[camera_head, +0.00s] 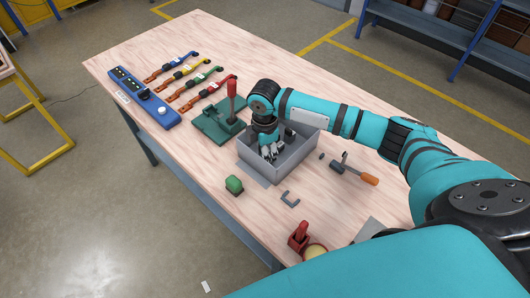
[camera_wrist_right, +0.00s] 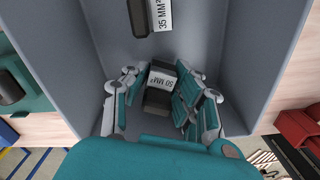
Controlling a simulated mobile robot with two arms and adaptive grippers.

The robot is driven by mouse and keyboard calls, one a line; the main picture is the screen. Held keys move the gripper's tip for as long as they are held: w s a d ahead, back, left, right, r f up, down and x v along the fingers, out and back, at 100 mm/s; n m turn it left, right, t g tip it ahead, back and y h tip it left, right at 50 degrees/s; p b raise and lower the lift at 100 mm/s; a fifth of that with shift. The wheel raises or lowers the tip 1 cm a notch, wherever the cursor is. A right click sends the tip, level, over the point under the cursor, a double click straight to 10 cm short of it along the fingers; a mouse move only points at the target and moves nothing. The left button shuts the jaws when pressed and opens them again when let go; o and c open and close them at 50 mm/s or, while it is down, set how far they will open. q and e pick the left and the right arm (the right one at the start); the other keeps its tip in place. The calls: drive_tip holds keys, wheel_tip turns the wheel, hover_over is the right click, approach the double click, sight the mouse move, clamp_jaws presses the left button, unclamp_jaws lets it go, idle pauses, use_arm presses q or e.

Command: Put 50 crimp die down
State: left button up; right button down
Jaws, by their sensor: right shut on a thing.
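The 50 crimp die (camera_wrist_right: 160,78) is a dark block with a white "50 MM²" label, in the right wrist view. My right gripper (camera_head: 270,152) reaches down into a grey open box (camera_head: 300,152), and its fingers (camera_wrist_right: 161,90) are shut on the die from both sides. The die is inside the box walls; whether it touches the floor I cannot tell. Another dark die (camera_wrist_right: 139,18), labelled "35 MM²", lies in the box apart from the gripper. My left gripper is not in view.
A green press with a red lever (camera_head: 231,88) stands left of the box. Strapped tools and a blue bar (camera_head: 145,97) lie farther left. A green block (camera_head: 234,184), a grey clip (camera_head: 290,198) and an orange-handled tool (camera_head: 368,178) lie around the box. Bare wood shows between them.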

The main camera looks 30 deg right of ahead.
drive_tip(key=shift+f, duration=0.5)
drive_tip(key=shift+f, duration=0.15)
drive_tip(key=c, duration=1.1)
unclamp_jaws()
drive_tip(key=shift+o, duration=0.2)
wheel_tip(320, 180, up, 12)
drive_tip(key=b, duration=0.1)
drive_tip(key=shift+r, duration=0.2)
